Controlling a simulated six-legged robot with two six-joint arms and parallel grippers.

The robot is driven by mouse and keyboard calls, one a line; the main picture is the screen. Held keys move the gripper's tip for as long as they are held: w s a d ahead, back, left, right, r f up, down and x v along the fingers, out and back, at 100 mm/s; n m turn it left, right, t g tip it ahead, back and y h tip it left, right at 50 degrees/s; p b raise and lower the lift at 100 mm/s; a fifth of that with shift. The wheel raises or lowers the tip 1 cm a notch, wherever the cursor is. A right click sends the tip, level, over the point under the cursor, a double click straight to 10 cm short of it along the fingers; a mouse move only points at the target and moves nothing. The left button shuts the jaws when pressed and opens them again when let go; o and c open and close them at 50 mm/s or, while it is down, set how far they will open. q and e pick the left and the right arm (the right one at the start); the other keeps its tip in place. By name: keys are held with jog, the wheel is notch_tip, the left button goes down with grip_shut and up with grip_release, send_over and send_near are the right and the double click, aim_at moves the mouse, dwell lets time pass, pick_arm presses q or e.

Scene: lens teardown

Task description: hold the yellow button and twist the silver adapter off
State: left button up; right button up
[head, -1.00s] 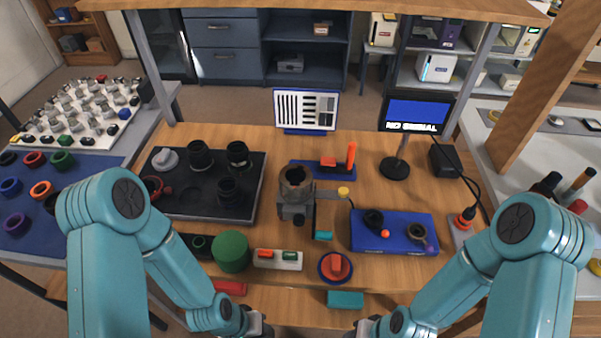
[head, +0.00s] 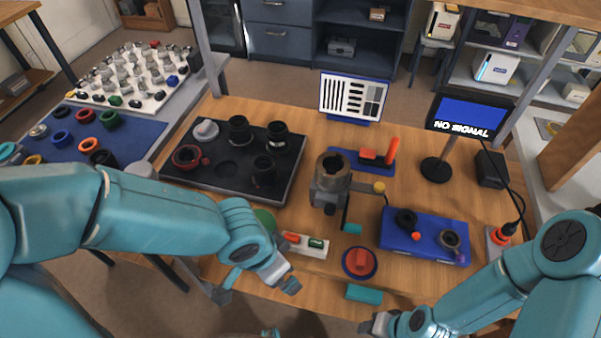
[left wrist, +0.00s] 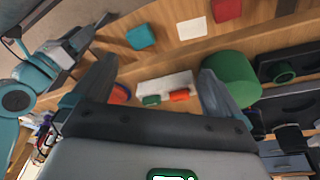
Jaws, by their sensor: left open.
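The yellow button (head: 379,188) is a small round knob on the right side of the grey fixture (head: 328,192) at mid-table. A brownish metallic ring (head: 333,166), which may be the silver adapter, sits upright on top of that fixture. My left gripper (head: 257,290) is open and empty near the table's front edge, short of the fixture. In the left wrist view the open fingers (left wrist: 157,68) frame a white strip with green and red pieces. My right gripper (head: 376,325) is at the bottom edge, away from the fixture; its jaws are unclear.
The white strip (head: 318,250), a red knob on a blue disc (head: 360,263) and a teal block (head: 364,294) lie in front of the fixture. A green cylinder (left wrist: 231,79) is beside the strip. A black tray (head: 225,170) is left, a blue tray (head: 399,244) right.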

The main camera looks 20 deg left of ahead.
pick_arm(q)
jog(key=w+d+r+t+h, duration=0.3)
jog(key=w+r+t, duration=0.15)
jog(key=w, duration=0.25)
jog(key=t+h, duration=0.2)
jog(key=t, duration=0.2)
send_near(337, 165)
jog(key=x, duration=1)
jog(key=shift+w, duration=0.2)
jog(key=c, duration=1)
pick_arm(e)
grip_shut()
